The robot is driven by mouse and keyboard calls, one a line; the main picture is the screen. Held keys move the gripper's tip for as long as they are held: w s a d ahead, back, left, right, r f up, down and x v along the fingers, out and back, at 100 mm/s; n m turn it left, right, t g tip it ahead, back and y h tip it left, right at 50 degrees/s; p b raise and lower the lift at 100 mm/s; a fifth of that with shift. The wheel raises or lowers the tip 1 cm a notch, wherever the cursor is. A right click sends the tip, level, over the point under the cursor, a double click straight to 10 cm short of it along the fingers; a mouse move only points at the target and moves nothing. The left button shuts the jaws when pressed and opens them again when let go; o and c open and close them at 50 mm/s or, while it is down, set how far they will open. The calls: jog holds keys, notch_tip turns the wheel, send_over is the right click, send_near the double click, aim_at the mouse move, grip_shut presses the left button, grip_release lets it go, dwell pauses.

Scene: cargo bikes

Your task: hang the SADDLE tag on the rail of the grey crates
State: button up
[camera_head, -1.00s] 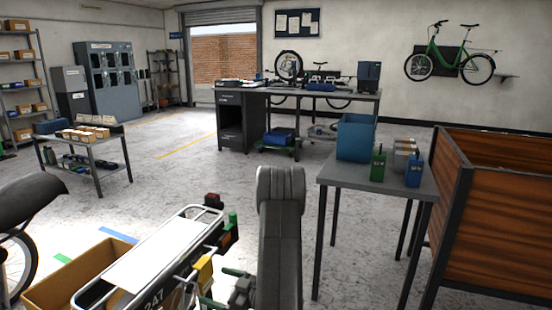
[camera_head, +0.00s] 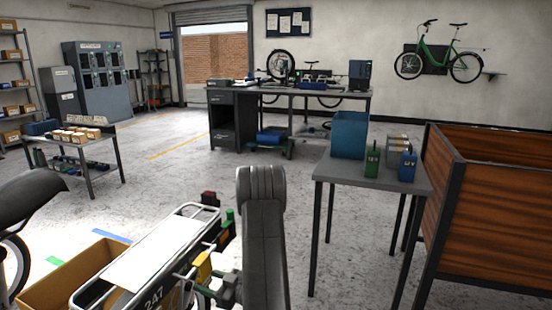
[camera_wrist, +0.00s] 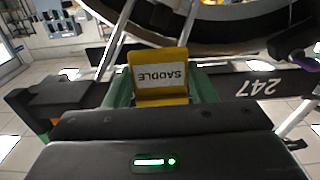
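The yellow SADDLE tag (camera_wrist: 160,75) is in the middle of the wrist view, its lettering upside down. It also shows in the head view (camera_head: 203,267), at the side of the white-topped rack of the bike marked 247 (camera_head: 150,258). My gripper (camera_wrist: 160,92) has green fingers on both sides of the tag. They look spread apart around it; I cannot tell whether they touch its edges. The gripper body hides the tag's lower part. In the head view, my arm covers part of the bike's right side. I cannot identify grey crates or their rail.
A grey table (camera_head: 375,177) at right holds a blue bin (camera_head: 349,135) and green and blue containers. A wood-panelled box (camera_head: 500,215) stands beside it. A workbench (camera_head: 290,92) is behind, and a low table (camera_head: 75,145) is at left. Open floor lies between them.

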jog(key=shift+c, duration=1.4)
jog(key=shift+r, duration=0.25)
jog(key=shift+r+p, duration=0.75)
jog(key=shift+r, duration=0.35)
jog(key=shift+d, duration=0.15)
jog(key=b+v, duration=0.1)
jog(key=v, duration=0.6)
jog(key=shift+s+d, duration=0.15)
jog(key=shift+d, duration=0.2)
